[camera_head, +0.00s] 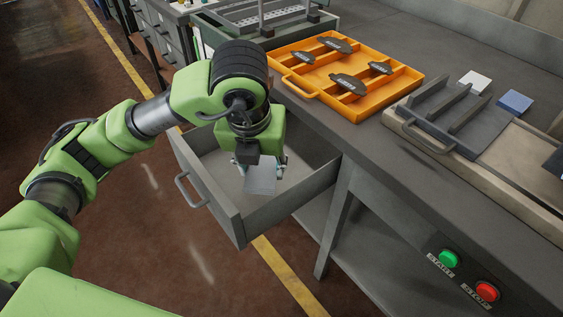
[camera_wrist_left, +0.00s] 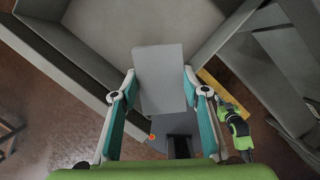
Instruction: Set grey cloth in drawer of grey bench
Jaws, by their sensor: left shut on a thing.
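The grey cloth (camera_head: 260,179) is a flat light-grey rectangle in the head view. My left gripper (camera_head: 259,164) is shut on it, over the open drawer (camera_head: 226,208) of the grey bench (camera_head: 345,150). In the left wrist view the cloth (camera_wrist_left: 162,78) sits between the two teal-padded fingers of the left gripper (camera_wrist_left: 160,88), with the drawer's bare bottom (camera_wrist_left: 150,22) beyond it. Whether the cloth touches the drawer bottom I cannot tell. My right gripper is not in view.
An orange tray (camera_head: 343,110) with several dark brake pads stands on the bench top. Right of it are a grey tray (camera_head: 436,137), a white block (camera_head: 474,81) and a blue block (camera_head: 514,102). Green (camera_head: 448,259) and red (camera_head: 487,291) buttons are on the bench front.

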